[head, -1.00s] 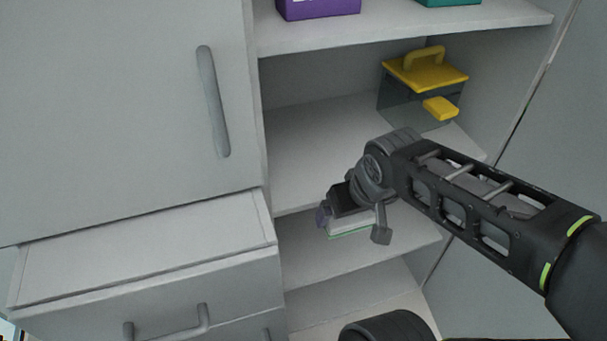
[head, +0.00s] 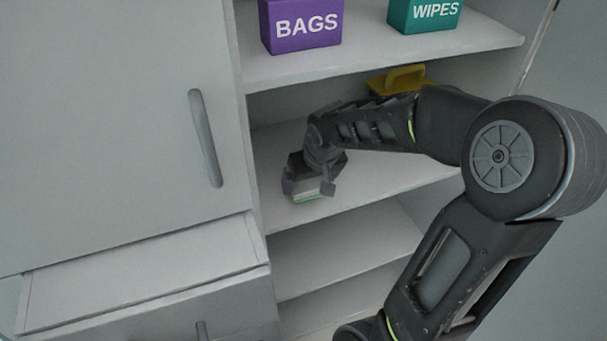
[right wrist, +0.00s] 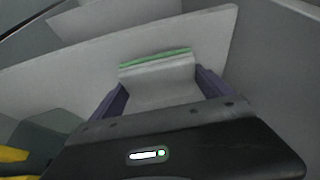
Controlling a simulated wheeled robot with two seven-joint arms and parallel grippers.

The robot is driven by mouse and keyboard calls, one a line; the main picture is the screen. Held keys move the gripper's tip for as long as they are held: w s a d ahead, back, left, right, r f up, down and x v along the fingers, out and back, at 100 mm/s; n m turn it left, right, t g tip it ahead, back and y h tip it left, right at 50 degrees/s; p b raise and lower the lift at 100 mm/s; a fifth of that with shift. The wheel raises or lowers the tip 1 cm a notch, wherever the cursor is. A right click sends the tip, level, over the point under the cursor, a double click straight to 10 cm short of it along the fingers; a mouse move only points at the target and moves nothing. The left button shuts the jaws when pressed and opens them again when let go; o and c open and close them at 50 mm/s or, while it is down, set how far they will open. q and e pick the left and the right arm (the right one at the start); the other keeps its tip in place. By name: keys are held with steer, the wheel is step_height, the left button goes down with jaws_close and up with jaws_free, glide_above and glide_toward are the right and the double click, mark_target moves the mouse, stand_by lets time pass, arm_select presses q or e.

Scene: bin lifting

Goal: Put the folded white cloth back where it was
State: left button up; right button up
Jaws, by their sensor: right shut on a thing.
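My right gripper (head: 311,190) is shut on the folded white cloth (head: 309,197), which has a green stripe along its edge. The gripper and cloth are over the middle shelf (head: 385,180) of the open cabinet, toward its left part. In the right wrist view the cloth (right wrist: 160,75) sits between the two purple-grey fingers (right wrist: 163,92). I cannot tell whether the cloth touches the shelf. My left gripper is not in view.
A purple BAGS box (head: 300,27) and a teal WIPES box (head: 424,14) stand on the upper shelf. A yellow-lidded container (head: 400,78) is at the back right of the middle shelf, partly hidden by my arm. A closed door (head: 120,120) and a drawer (head: 140,275) are at left.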

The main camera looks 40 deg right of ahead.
steer(key=shift+w+d, duration=0.2)
steer(key=shift+w, duration=0.5)
steer(key=shift+w+d, duration=0.2)
steer(key=shift+w, duration=0.45)
steer(key=shift+w, duration=0.2)
steer(key=shift+w+d+f+p, duration=0.1)
steer(key=shift+w+f+p, duration=0.1)
steer(key=shift+p, duration=0.2)
steer(key=shift+f, duration=1.55)
steer(key=shift+f, duration=0.15)
steer(key=o, duration=0.9)
